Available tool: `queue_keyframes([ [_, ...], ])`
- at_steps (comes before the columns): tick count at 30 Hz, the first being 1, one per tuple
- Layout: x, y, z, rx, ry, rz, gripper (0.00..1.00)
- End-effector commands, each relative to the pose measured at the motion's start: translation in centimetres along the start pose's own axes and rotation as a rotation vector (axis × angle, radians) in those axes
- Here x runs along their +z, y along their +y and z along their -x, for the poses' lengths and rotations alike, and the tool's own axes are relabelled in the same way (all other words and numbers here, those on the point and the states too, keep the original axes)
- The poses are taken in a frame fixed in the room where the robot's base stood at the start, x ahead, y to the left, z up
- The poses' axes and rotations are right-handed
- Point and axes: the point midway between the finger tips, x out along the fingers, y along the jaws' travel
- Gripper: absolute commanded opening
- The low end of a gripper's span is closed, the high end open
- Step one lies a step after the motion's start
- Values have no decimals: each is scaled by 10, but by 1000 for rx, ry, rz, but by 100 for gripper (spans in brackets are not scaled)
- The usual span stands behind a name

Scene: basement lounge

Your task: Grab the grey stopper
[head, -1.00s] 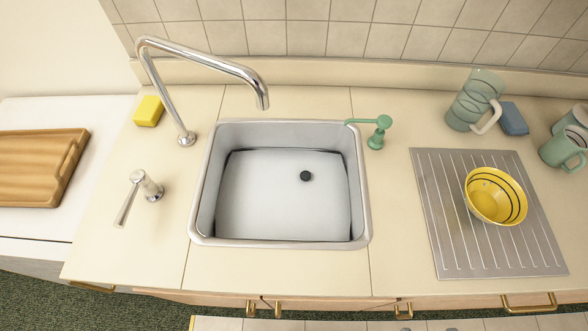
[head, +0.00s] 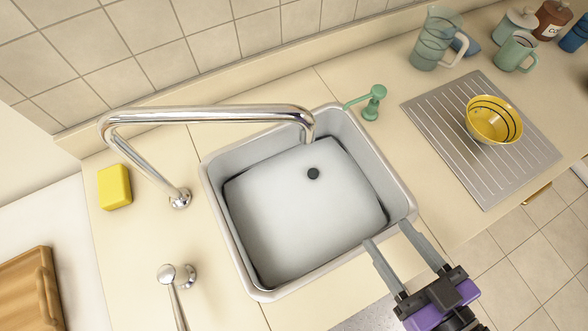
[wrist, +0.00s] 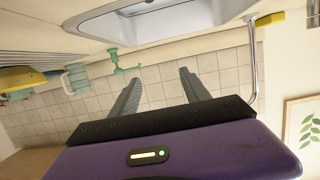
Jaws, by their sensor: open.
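A small dark grey round stopper (head: 313,173) lies in the sink (head: 209,187), toward its back right in the head view. I cannot tell whether it sits in the drain or floats on the pale surface. My gripper (head: 388,234) is open and empty at the sink's front right rim, apart from the stopper. In the wrist view my gripper (wrist: 160,80) shows two spread fingers with nothing between them. The sink (wrist: 190,30) shows there only in part, and the stopper is not seen.
A chrome faucet (head: 215,115) arches over the sink's back left. A green soap dispenser (head: 374,101) stands behind its right side. A yellow sponge (head: 114,187) and a lever handle (head: 175,277) are left. A yellow bowl (head: 493,120) sits on the ribbed drainboard (head: 455,165).

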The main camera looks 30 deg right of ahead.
Motion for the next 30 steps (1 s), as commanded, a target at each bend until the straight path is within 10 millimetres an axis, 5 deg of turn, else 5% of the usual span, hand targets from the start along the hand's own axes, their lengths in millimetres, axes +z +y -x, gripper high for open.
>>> queue_keyframes([
  [17, 0, 17, -4, 205, 6, -122, 55],
  [30, 33, 9, -35, 550, -6, -358, 55],
])
